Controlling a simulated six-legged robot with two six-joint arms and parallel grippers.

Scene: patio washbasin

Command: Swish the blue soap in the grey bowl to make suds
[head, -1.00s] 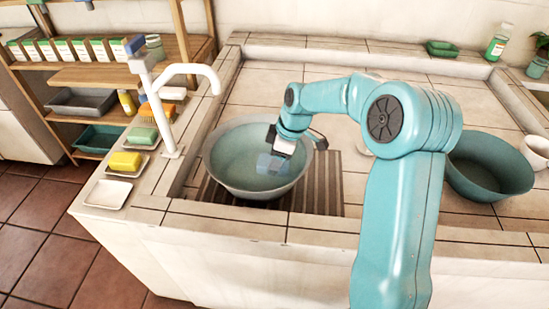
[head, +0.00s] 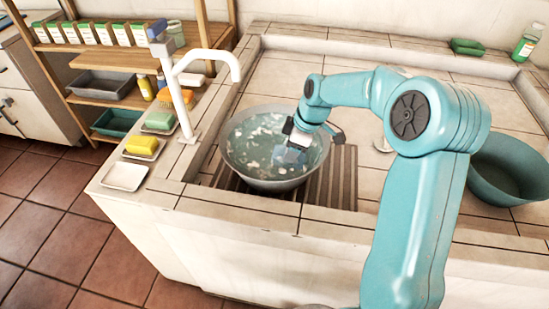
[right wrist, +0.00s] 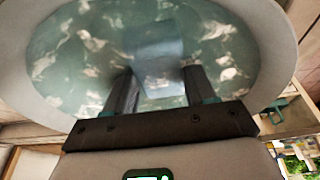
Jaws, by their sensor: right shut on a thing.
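The grey bowl (head: 262,184) stands on the slatted rack in the basin, holding water with white patches of suds on its surface. My right gripper (head: 292,152) reaches down into the bowl. It is shut on the blue soap (head: 288,157), which is in the water and looks pale through it. In the right wrist view the blue soap (right wrist: 160,45) shows between the two fingers (right wrist: 163,90), with suds around it. The soap's lower part is blurred by the water. My left gripper is not in view.
A white tap (head: 190,90) rises at the left of the bowl. Soap dishes with a yellow soap (head: 141,146) and a green soap (head: 159,120) line the left ledge, beside an empty white dish (head: 124,176). A teal basin (head: 507,170) stands at right.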

